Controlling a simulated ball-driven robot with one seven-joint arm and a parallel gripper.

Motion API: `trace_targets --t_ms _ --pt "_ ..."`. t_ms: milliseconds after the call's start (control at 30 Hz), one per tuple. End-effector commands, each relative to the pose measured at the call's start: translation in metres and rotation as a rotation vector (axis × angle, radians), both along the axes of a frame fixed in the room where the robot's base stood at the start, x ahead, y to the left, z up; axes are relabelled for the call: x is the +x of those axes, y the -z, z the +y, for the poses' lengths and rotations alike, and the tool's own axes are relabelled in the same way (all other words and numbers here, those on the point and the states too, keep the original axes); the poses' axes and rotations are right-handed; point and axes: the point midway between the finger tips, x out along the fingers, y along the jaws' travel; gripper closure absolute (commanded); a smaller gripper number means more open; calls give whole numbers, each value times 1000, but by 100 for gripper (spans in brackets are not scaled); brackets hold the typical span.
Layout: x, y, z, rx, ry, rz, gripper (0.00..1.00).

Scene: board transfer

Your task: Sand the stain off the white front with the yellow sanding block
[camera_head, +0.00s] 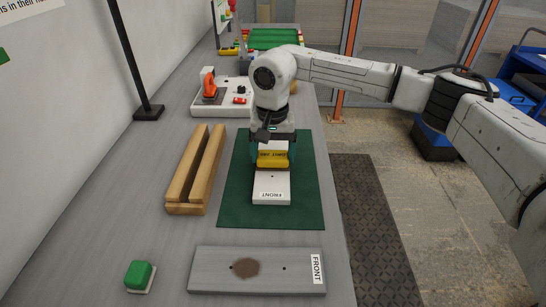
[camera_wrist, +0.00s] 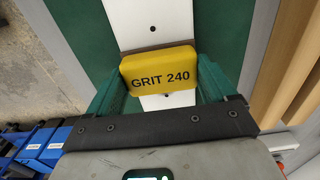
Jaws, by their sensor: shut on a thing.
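In the wrist view the white front (camera_wrist: 140,22) runs beneath my gripper and shows a small dark hole. The yellow sanding block (camera_head: 272,159), marked GRIT 240 in the wrist view (camera_wrist: 160,68), is held between the teal fingers of my gripper (camera_wrist: 158,82). The block is over the white front; whether it touches is hard to tell. I see no clear stain on the visible white surface; part is hidden under the block and gripper.
A grey front (camera_head: 210,270) with a brown stain lies at the near edge. A green block (camera_head: 139,275) sits left of it. A slotted wooden rack (camera_head: 194,170) stands left of the mat. The right table edge is close.

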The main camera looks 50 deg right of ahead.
Motion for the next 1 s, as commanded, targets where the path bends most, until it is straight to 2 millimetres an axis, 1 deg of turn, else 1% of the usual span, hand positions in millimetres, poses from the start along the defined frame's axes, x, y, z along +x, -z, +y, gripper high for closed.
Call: trace_targets --t_ms 33,100,800,1000 --pt "0 -6 0 -1 0 -2 40" --pt "1 -12 -1 -2 1 -3 40" --pt "1 -63 -1 -3 2 -5 40" --pt "1 -68 -1 -3 2 -5 40"
